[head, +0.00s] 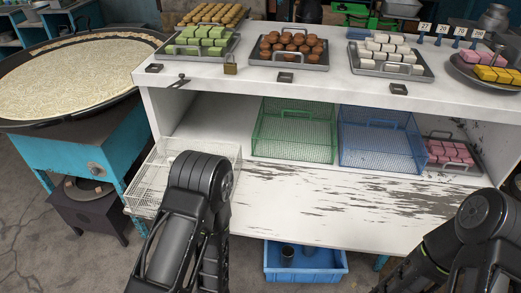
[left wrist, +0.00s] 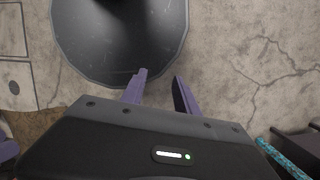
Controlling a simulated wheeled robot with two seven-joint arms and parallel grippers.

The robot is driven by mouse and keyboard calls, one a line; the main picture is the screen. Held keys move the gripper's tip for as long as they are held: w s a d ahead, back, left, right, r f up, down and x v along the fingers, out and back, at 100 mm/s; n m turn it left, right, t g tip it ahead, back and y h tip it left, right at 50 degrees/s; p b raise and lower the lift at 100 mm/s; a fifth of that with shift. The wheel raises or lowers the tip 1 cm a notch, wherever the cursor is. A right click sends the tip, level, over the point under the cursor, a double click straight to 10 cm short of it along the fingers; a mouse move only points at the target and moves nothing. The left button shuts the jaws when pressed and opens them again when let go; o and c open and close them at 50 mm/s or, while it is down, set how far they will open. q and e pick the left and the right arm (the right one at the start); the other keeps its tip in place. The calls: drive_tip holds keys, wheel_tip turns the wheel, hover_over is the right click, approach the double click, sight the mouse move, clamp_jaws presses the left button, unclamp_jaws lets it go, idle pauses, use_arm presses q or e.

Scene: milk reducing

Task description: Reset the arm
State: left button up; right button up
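My left arm stands in the lower middle of the head view, in front of the counter, and its gripper does not show there. In the left wrist view my left gripper (left wrist: 160,92) points down over the concrete floor, with its two purple fingers apart and nothing between them. My right arm is at the lower right of the head view. Its gripper is out of the frame.
A worn white counter (head: 300,85) carries trays of sweets, including green (head: 205,38) and brown (head: 291,47) ones. Its lower shelf holds white (head: 150,185), green (head: 295,130) and blue (head: 382,137) wire baskets. A blue crate (head: 305,262) is underneath. A large pan (head: 70,78) stands left.

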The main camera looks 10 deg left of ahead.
use_arm(q)
drive_tip(key=w+d+r+n+t+h+b, duration=0.1)
drive_tip(key=w+d+r+n+t+h, duration=0.1)
drive_tip(key=d, duration=0.8)
drive_tip(key=w+n+t+h, duration=0.1)
drive_tip(key=w+n+h, duration=0.1)
drive_tip(key=w+n, duration=0.1)
drive_tip(key=shift+w+r+t+b, duration=0.3)
drive_tip(key=shift+w+r, duration=0.05)
drive_tip(key=shift+w, duration=0.5)
